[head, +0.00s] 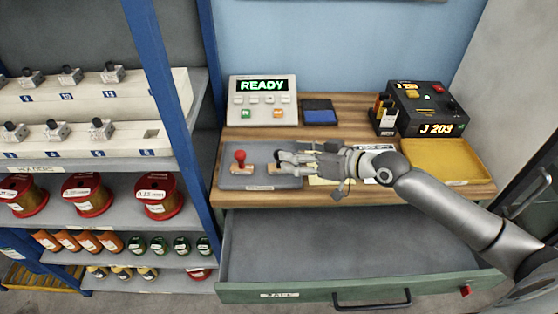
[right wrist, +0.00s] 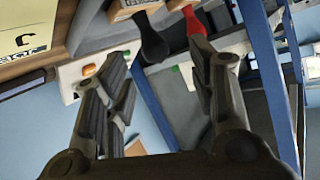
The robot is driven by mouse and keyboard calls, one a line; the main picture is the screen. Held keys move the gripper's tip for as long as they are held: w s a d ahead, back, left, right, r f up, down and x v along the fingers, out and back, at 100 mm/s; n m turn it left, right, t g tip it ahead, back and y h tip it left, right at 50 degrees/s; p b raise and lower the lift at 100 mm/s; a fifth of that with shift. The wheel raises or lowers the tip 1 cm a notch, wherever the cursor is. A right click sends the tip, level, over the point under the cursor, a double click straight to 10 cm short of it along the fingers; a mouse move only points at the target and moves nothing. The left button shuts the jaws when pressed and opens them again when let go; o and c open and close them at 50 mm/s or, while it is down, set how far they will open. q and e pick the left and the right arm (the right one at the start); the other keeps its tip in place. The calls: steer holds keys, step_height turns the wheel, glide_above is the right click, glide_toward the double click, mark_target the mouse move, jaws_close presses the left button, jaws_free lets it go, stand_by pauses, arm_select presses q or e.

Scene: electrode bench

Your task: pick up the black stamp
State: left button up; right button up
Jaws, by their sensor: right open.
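The black stamp (right wrist: 152,42) shows in the right wrist view, a dark knob on a light wooden base, between and just past my fingertips. In the head view only a little of it shows at the tip of my gripper, its wooden base (head: 273,170) on the grey tray (head: 230,180). My right gripper (head: 287,159) reaches in from the right, low over the tray; its fingers (right wrist: 160,62) are apart with nothing gripped. Whether a finger touches the stamp I cannot tell. My left gripper is not in view.
A red stamp (head: 240,158) stands on the tray left of the black one; it also shows in the right wrist view (right wrist: 194,22). Behind are a READY console (head: 262,112) and a blue ink pad (head: 319,112). A yellow tray (head: 440,160) is right; an open drawer (head: 350,245) is below.

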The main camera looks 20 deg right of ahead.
mark_target(279, 162)
steer(key=shift+w+a+f, duration=0.2)
steer(key=shift+w, duration=0.15)
steer(key=shift+w+a+f, duration=0.1)
steer(key=shift+w, duration=0.1)
steer(key=p+x, duration=0.2)
steer(key=x, duration=0.2)
steer(key=shift+w+a+f, duration=0.1)
steer(key=shift+w+f, duration=0.1)
steer(key=shift+f, duration=0.1)
steer(key=shift+w+a+f, duration=0.1)
steer(key=shift+c, duration=0.8)
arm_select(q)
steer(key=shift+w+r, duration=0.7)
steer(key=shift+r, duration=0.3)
arm_select(e)
steer(key=c, duration=0.9)
steer(key=shift+c, duration=0.3)
